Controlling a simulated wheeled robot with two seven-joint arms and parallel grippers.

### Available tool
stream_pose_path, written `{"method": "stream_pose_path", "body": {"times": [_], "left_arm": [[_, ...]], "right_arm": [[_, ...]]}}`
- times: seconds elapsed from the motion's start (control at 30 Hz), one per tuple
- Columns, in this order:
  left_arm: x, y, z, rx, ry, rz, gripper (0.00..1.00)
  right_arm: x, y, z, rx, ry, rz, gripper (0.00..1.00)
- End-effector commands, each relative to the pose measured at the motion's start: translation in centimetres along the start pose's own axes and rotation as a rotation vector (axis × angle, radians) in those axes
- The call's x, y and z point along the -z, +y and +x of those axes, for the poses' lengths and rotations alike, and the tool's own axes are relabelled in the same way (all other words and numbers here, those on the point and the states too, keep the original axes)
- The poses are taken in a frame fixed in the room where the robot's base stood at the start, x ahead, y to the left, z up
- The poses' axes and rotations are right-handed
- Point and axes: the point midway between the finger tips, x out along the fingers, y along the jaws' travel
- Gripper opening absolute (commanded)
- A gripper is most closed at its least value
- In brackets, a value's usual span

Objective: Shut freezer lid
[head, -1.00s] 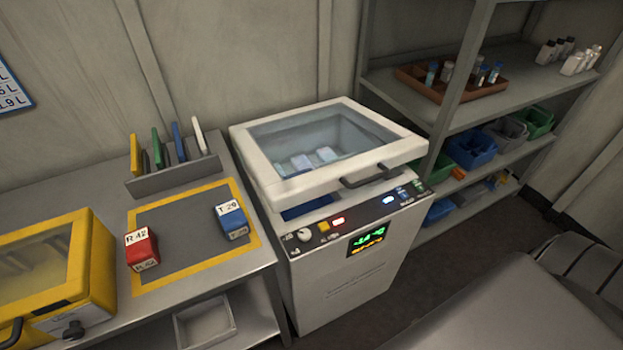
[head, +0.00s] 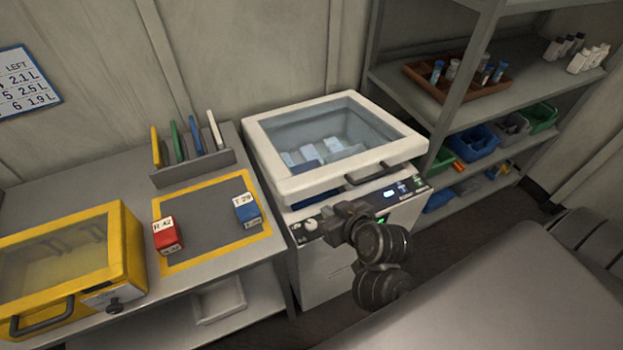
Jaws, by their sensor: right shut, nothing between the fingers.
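The white chest freezer (head: 318,279) stands right of the bench, with its control panel on the front top edge. Its glass-topped lid (head: 277,182) is tilted slightly open, with a dark gap under its front edge. The dark lid handle (head: 367,178) is on the lid's front. Pale blue packs show inside through the glass. My right gripper (head: 333,222) is shut and empty, in front of the freezer just below the lid's front edge, covering part of the control panel. Whether it touches the freezer cannot be told. My left gripper is out of view.
On the bench a red block (head: 167,237) and a blue block (head: 248,209) lie on a yellow-edged mat (head: 205,263). A yellow case (head: 80,262) stands at left. A grey shelf unit (head: 437,100) with bins and bottles is at right.

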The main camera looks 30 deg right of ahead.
Motion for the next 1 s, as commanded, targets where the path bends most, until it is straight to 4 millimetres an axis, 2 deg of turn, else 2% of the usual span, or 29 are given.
{"method": "stream_pose_path", "body": {"times": [0.03, 0.1, 0.2, 0.47, 0.57, 1.0], "left_arm": [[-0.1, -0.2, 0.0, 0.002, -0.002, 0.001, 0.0], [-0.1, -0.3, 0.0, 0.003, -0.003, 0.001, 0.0], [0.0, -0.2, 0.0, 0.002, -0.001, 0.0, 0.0], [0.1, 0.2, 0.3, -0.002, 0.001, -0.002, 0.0], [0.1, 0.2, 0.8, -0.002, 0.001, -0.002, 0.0], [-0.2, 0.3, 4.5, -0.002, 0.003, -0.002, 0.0]], "right_arm": [[2.2, 0.2, 0.0, -0.018, 0.069, 0.01, 0.0], [4.2, 0.7, -0.1, -0.047, 0.135, 0.022, 0.0], [5.7, 1.1, -0.2, -0.075, 0.185, 0.033, 0.0], [6.0, 1.3, 0.4, -0.085, 0.196, 0.035, 0.0], [6.2, 1.4, 1.6, -0.085, 0.196, 0.032, 0.0], [7.5, 2.3, 10.2, -0.088, 0.193, 0.031, 0.0]]}}
